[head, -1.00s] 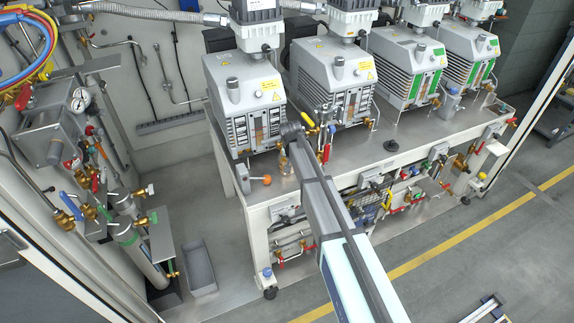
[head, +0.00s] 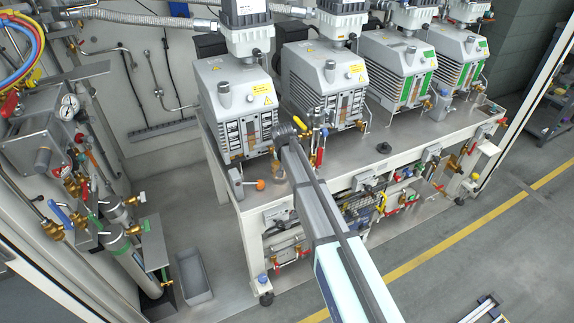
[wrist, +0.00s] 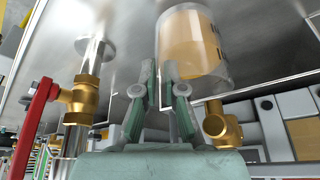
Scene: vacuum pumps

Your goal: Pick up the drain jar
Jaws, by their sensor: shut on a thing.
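In the wrist view, a clear cylindrical jar with amber contents (wrist: 195,45), the drain jar, hangs at the top centre against a grey metal surface. A brass valve fitting (wrist: 222,122) sits just below it. My green-grey gripper (wrist: 160,70) is close in front, with its two narrow fingers nearly together. The jar's left edge lies between the fingertips, and the right fingertip overlaps the jar's side. The exact contact is hard to see.
A brass valve with a red handle (wrist: 40,120) stands left of my gripper in the wrist view. In the head view, several grey pumps (head: 240,105) stand on a white-framed bench (head: 330,170). A grey tray (head: 193,277) lies on the floor.

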